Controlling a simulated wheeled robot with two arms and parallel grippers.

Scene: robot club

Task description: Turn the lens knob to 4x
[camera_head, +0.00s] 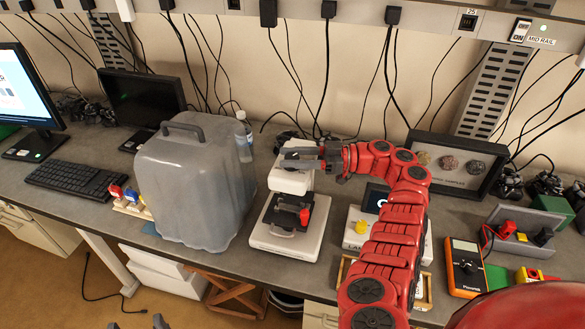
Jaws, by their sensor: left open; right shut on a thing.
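A white microscope (290,182) stands on the bench in the middle of the view. Its base carries a dark stage with a red part (305,214). My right gripper (300,155), on the red arm, reaches in from the right at the top of the microscope head. It is shut on what appears to be the lens knob there, which its fingers mostly hide. I cannot read the magnification marks. My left gripper (150,323) shows only its dark fingertips at the bottom edge, apart and empty, well away from the microscope.
A large translucent grey cover (190,185) with a handle stands left of the microscope, with a water bottle (243,138) behind it. A yellow-knobbed device (358,228) and an orange multimeter (464,264) stand to the right. Cables hang behind.

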